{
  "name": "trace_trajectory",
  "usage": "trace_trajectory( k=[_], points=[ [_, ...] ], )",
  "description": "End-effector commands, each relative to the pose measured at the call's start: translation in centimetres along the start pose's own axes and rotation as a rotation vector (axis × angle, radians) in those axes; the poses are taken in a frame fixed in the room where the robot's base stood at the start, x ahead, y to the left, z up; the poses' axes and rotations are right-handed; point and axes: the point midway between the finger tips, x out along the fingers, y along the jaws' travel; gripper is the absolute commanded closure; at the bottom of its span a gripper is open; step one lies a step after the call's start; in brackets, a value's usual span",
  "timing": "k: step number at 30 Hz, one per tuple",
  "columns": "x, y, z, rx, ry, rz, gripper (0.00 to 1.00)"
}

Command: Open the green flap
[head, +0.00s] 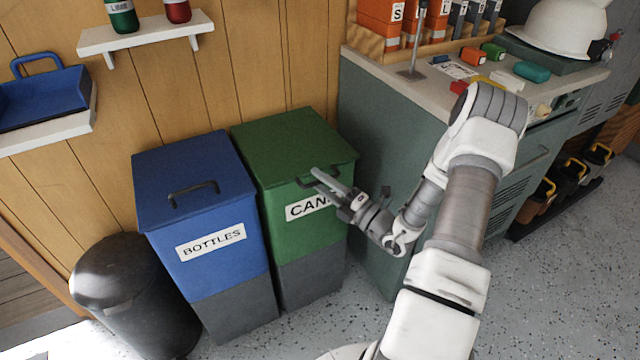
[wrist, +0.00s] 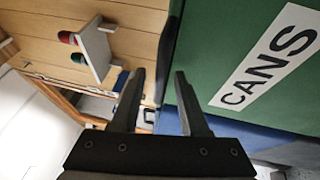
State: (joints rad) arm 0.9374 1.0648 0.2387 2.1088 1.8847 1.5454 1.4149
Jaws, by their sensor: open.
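The green flap (head: 290,143) is the flat lid of the green bin (head: 282,225) labelled CANS. It lies closed in the head view, with a dark handle (head: 305,183) at its front edge, partly hidden by my gripper. My gripper (head: 325,175) is open at this front edge, by the handle. In the wrist view, the fingers of my gripper (wrist: 160,72) are apart, with the dark lid edge (wrist: 168,50) seen between them. The green bin's front (wrist: 220,50) fills the right side there. I cannot tell whether the fingers touch the handle.
A blue bin (head: 205,235) labelled BOTTLES stands directly left of the green one, with a black round bin (head: 135,295) beyond it. A grey-green cabinet (head: 375,120) stands close on the right. Shelves (head: 145,35) hang above. Speckled floor (head: 560,270) is clear at right.

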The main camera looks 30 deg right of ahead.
Motion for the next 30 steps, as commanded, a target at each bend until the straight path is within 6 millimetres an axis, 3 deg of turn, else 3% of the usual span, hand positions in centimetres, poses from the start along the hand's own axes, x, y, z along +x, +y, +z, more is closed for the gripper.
trace_trajectory(
  k=[9, 17, 30],
  points=[
    [0.35, 0.04, 0.00, 0.000, 0.000, 0.000, 0.55],
    [0.32, 0.03, 0.00, 0.000, 0.000, 0.000, 1.00],
    [0.29, 0.01, -0.01, 0.000, 0.000, -0.001, 1.00]
  ],
)
